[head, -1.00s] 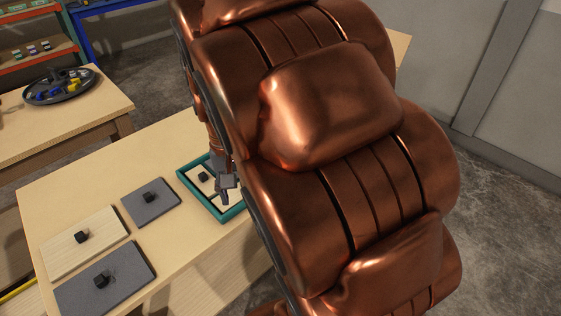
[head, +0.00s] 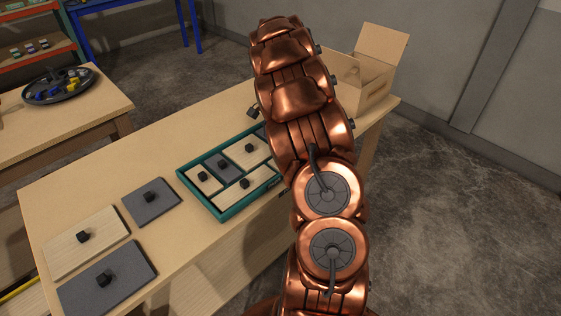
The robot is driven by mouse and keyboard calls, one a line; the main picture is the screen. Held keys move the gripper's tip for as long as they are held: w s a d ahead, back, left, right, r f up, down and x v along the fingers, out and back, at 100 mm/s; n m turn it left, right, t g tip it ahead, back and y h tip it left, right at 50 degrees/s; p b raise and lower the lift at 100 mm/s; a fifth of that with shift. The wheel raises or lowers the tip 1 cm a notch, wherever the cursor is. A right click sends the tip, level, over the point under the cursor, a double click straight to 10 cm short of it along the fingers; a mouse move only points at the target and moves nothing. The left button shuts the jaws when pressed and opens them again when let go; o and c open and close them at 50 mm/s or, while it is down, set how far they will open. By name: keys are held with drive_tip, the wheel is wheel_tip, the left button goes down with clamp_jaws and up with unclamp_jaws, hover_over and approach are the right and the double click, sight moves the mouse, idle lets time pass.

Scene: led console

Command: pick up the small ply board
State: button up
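Ply boards with black knobs lie in a teal tray (head: 198,195) on the table. The smallest-looking ply board (head: 208,186) is at the tray's left end. Two larger ply boards, one at the back (head: 258,157) and one at the front (head: 232,195), lie to its right. A small grey board (head: 229,173) lies between them. My gripper (head: 253,111) shows only as a small dark part at the left edge of my arm, above and behind the tray. The rest is hidden by the arm, so its opening and any held thing cannot be seen.
On the table left of the tray lie a grey board (head: 164,210), a large ply board (head: 62,248) and a large grey board (head: 125,285). An open cardboard box (head: 377,92) stands at the far right end. Bare tabletop lies behind the tray.

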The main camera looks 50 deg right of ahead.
drive_tip(key=shift+m, duration=0.6)
drive_tip(key=d+f, duration=0.2)
drive_tip(key=d, duration=0.1)
drive_tip(key=shift+w+d+f, duration=0.3)
drive_tip(key=shift+w+f, duration=0.1)
drive_tip(key=shift+a+f+p, duration=0.1)
drive_tip(key=shift+f+p, duration=0.55)
drive_tip(key=shift+f, duration=0.65)
drive_tip(key=f, duration=0.1)
drive_tip(key=f+p, duration=0.2)
drive_tip(key=shift+s+a+f, duration=0.3)
drive_tip(key=shift+s, duration=0.1)
drive_tip(key=shift+a+f, duration=0.1)
drive_tip(key=shift+f, duration=0.65)
clamp_jaws()
